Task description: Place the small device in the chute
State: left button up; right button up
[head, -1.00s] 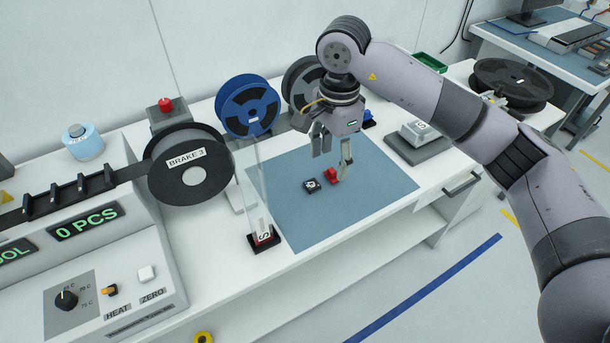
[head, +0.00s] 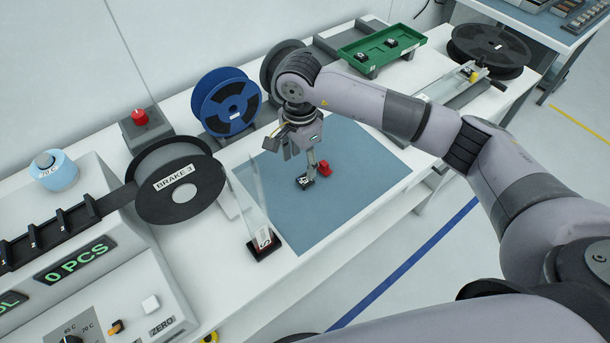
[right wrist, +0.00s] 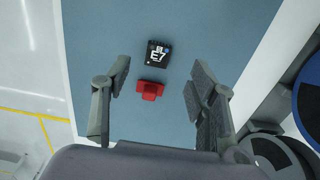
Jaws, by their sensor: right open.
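The small device is a black square block marked E7 (right wrist: 155,55). It lies flat on the blue mat (head: 345,205), and in the head view the device (head: 305,182) is partly covered by a finger. My right gripper (head: 299,160) is above the mat, open and empty. In the right wrist view the device lies beyond the open fingers (right wrist: 158,85). A red piece (right wrist: 150,89) lies between the fingers in that picture, apart from the device. A clear upright piece with a black base (head: 264,246) stands at the mat's left edge; I cannot tell whether it is the chute. My left gripper is out of view.
A blue reel (head: 227,102) and a grey-black reel marked BRAKE 3 (head: 178,180) stand left of the mat. A green tray (head: 382,46) with small black devices is behind my arm. The machine's 0 PCS panel (head: 75,260) is at left. The mat's front is clear.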

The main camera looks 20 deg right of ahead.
aim_at(301, 182)
jog(key=shift+f, duration=0.65)
jog(key=shift+w+f, duration=0.1)
jog(key=shift+f, duration=0.2)
jog(key=shift+f+p, duration=0.5)
jog(key=shift+p, duration=0.15)
jog(key=f, duration=0.1)
jog(key=f+p, duration=0.1)
jog(key=f, duration=0.1)
jog(key=shift+s+a+f+p, duration=0.1)
jog(key=shift+s+f+p, duration=0.15)
jog(key=shift+f+p, duration=0.1)
jog(key=shift+f, duration=0.25)
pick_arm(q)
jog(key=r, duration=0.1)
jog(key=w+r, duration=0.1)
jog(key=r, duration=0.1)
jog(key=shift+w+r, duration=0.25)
pick_arm(e)
jog(key=shift+f, duration=0.15)
jog(key=c, duration=1.1)
jog(key=shift+w, duration=0.1)
jog(key=shift+c, duration=0.2)
